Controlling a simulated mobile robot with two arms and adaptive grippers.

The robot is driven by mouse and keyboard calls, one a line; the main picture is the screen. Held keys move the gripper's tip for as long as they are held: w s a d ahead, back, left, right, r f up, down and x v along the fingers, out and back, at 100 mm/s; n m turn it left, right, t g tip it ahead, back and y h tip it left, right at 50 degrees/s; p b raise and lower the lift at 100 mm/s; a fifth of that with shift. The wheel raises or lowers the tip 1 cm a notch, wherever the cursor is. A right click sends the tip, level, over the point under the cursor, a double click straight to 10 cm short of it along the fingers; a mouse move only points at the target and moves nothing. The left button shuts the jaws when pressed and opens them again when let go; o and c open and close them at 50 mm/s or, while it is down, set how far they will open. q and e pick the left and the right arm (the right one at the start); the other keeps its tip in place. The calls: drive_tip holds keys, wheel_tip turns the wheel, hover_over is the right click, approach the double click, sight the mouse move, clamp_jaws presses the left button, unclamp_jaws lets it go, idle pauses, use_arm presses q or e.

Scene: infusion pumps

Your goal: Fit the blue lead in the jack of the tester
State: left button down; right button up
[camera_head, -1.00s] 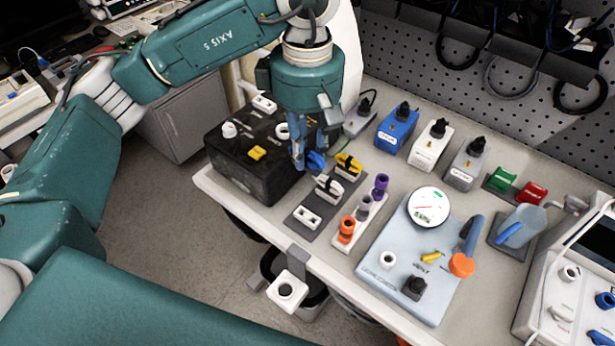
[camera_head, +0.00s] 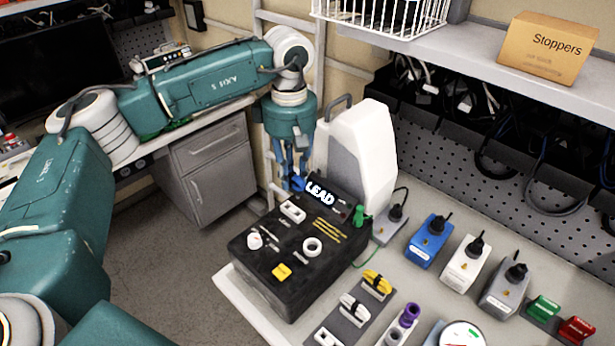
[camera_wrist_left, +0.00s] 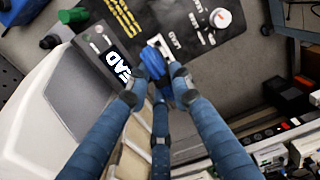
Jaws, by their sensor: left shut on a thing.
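My left gripper (camera_head: 294,178) is shut on the blue lead (camera_head: 298,184), over the back edge of the black tester box (camera_head: 262,283). In the left wrist view the blue lead (camera_wrist_left: 152,66) is between the fingertips (camera_wrist_left: 157,92), beside a white rectangular fitting (camera_wrist_left: 158,43). Whether it touches that fitting I cannot tell. The tester's top has a lit "LEAD" display (camera_head: 320,194), the white rectangular fitting (camera_head: 292,211), a white ring (camera_head: 312,247), a white knob (camera_head: 254,240) and a yellow piece (camera_head: 282,271). Which one is the jack is unclear. My right gripper is out of view.
A tall white-grey case (camera_head: 358,150) stands close behind the tester. A green plug (camera_head: 359,215) is at its right end. Blue (camera_head: 428,241), white (camera_head: 464,258) and grey (camera_head: 504,290) adapters stand to the right.

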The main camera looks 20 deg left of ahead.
sight(292, 189)
use_arm(q)
drive_tip(key=shift+w+a+f+b, duration=0.1)
drive_tip(key=shift+a+f+b, duration=0.1)
drive_tip(key=shift+f+b, duration=0.3)
drive_tip(key=shift+f, duration=0.45)
drive_tip(key=shift+f+b, duration=0.75)
drive_tip(key=shift+f, duration=0.7)
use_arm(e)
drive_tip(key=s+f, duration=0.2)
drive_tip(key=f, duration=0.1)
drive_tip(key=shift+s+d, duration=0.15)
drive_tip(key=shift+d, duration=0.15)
use_arm(q)
drive_tip(key=shift+b, duration=0.4)
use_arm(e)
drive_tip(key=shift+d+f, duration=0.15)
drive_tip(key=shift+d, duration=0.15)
use_arm(q)
drive_tip(key=shift+f+b, duration=0.95)
drive_tip(key=shift+f, duration=0.15)
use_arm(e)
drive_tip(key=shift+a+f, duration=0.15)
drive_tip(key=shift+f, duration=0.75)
